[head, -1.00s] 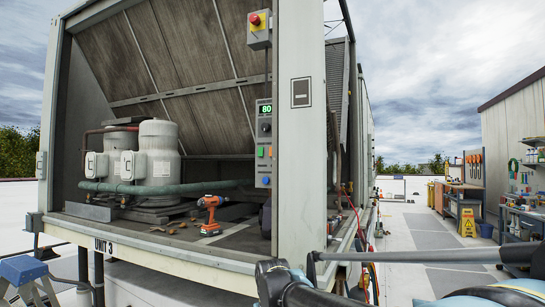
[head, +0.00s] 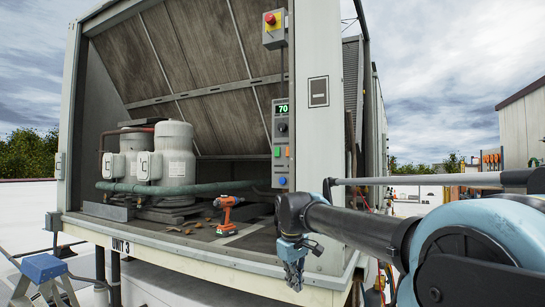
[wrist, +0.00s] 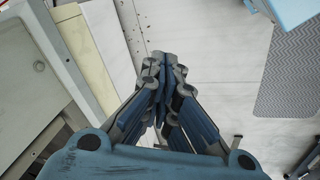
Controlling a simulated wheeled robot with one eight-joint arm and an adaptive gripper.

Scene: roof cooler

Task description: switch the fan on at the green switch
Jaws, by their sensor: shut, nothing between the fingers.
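The green switch (head: 277,152) is on a narrow grey control panel (head: 282,128) on the cooler's inner right side. An orange switch sits just right of it, a dark knob above, a blue button below. A green display (head: 282,108) at the panel's top reads 70. My gripper (head: 294,284) hangs pointing down in front of the cooler's lower front edge, below the panel and apart from it. In the wrist view my gripper (wrist: 161,62) has its fingers together, with nothing between them. The fan itself cannot be made out.
A red emergency stop on a yellow box (head: 273,29) is above the panel. An orange drill (head: 227,212) stands on the cooler floor beside grey compressors (head: 176,152). A pale post (head: 317,130) stands right of the panel. A blue step stool (head: 45,268) is at lower left.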

